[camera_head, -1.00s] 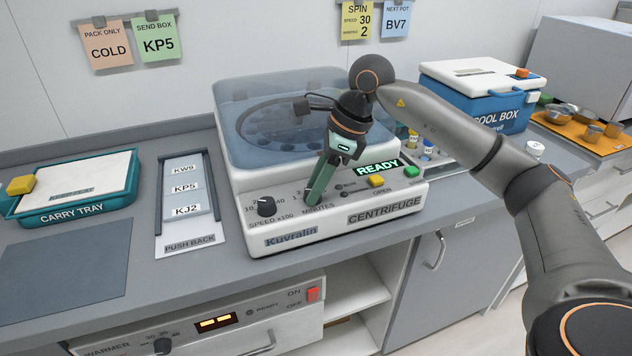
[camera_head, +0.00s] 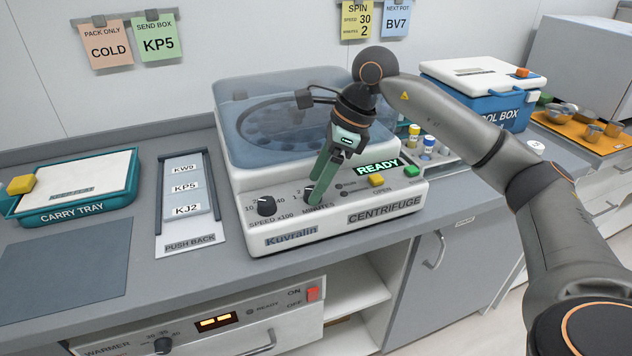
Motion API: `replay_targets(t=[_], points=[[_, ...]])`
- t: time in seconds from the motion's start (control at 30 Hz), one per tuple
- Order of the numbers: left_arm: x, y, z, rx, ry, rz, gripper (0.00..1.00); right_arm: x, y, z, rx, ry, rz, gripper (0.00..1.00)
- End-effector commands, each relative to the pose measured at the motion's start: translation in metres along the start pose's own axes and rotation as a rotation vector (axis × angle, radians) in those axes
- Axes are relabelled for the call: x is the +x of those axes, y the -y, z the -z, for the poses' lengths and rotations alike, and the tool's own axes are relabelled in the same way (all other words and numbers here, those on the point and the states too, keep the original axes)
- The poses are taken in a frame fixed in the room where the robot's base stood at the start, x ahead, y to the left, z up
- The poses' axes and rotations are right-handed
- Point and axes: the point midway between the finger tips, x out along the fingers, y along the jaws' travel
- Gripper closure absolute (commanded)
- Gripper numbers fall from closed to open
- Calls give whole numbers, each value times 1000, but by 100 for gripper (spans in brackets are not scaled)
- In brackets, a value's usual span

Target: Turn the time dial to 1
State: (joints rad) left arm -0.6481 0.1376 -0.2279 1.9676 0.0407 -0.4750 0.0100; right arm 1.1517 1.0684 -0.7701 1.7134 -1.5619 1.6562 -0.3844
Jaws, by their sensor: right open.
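The centrifuge (camera_head: 290,236) is a white machine with a clear blue lid, and its display reads READY. The time dial is the one above the word MINUTES on its front panel. My right gripper (camera_head: 313,192) points down at that dial with its green fingers, which cover most of it. Its jaws are open, and I cannot tell whether they touch the dial. The dial's pointer is hidden, so its setting does not show. The black speed dial (camera_head: 266,206) stands to the left of it. My left gripper is not in view.
Yellow (camera_head: 376,180) and green (camera_head: 411,171) buttons sit right of the fingers. A yellow spin note (camera_head: 357,20) on the wall reads speed 30, minutes 2. A carry tray (camera_head: 85,214) stands at left, a cool box (camera_head: 490,106) behind my right arm.

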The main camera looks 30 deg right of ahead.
Motion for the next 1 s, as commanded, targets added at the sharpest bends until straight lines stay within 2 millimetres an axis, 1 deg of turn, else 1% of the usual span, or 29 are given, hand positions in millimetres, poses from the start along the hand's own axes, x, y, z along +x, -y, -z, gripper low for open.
replay_targets(t=[0.03,0.3,0.4,0.5,0.6,0.7,1.0], points=[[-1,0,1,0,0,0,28,-11,1,-1,0,4,4,28],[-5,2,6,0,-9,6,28,-70,0,-1,-1,5,5,28],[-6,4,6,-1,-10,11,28,-89,0,-1,-1,5,4,28],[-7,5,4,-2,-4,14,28,-103,0,-1,-1,4,4,28],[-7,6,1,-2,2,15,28,-110,0,-1,-1,2,1,28],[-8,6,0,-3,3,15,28,-114,0,0,-1,3,1,28],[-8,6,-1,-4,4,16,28,-114,0,0,-1,2,1,28]])
